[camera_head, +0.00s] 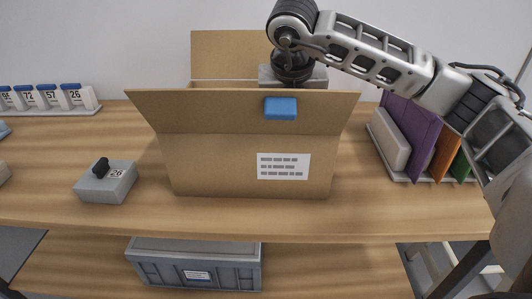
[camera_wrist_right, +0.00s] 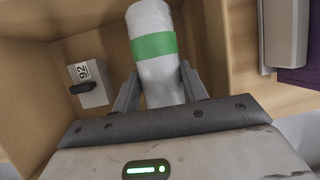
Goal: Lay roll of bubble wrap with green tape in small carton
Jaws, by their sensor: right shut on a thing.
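The open cardboard carton (camera_head: 225,165) stands mid-table with its flaps spread and a white printed label on its front. My right arm reaches over it from the right. In the head view the carton's front flap hides the right gripper's fingers. In the right wrist view the right gripper (camera_wrist_right: 163,88) is shut on the roll of bubble wrap (camera_wrist_right: 160,82), white with a green tape band, with tan cardboard walls beside it. Whether the roll touches the carton floor cannot be told. The roll is hidden in the head view. My left gripper is not in view.
A grey block with a black knob (camera_head: 105,183), marked 26, lies left of the carton. A rack of coloured folders (camera_head: 409,130) stands close on the right, numbered holders (camera_head: 48,98) at back left. A grey crate (camera_head: 195,264) sits below.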

